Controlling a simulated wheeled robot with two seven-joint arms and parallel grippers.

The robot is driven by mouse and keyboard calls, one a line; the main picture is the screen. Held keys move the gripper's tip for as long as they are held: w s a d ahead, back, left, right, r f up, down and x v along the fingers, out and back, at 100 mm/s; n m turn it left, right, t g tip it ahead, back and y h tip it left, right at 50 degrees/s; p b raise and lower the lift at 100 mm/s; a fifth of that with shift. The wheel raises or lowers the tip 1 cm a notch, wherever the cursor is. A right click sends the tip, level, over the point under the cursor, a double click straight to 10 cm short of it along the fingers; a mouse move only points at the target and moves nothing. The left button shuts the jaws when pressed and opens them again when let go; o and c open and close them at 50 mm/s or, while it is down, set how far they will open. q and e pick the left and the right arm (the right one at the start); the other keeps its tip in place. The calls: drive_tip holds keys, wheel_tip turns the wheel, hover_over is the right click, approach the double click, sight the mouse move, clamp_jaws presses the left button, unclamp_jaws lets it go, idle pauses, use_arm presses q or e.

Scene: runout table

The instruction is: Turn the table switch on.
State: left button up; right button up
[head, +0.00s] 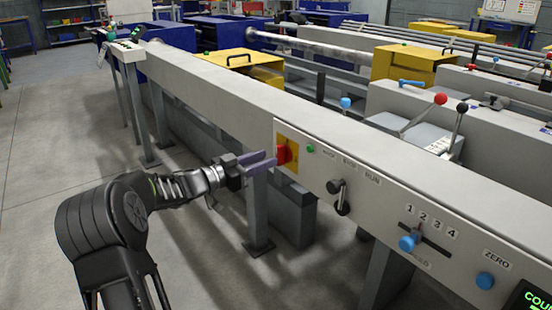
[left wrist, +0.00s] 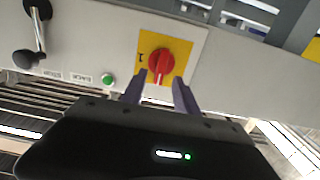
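The table switch is a red rotary knob (head: 283,153) on a yellow plate (head: 291,164), set in the front face of the long grey table. The knob also shows in the left wrist view (left wrist: 162,61), with a pale mark on it and a dark mark on the plate to its left. My left gripper (head: 268,160) is open in front of the knob. In the left wrist view its two purple fingertips (left wrist: 159,84) are spread at either side of the knob's near edge. I cannot tell whether they touch it. My right gripper is out of view.
A green button or lamp (head: 310,148) sits beside the plate. Further right are a black lever (head: 339,195), a blue slider knob (head: 408,243) and a blue ZERO button (head: 485,280). Table legs stand below; the floor at left is clear.

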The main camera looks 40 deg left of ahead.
sight(277, 155)
use_arm(q)
drive_tip(key=shift+b+x, duration=0.55)
drive_tip(key=shift+x, duration=1.8)
drive_tip(key=shift+c, duration=0.3)
clamp_jaws()
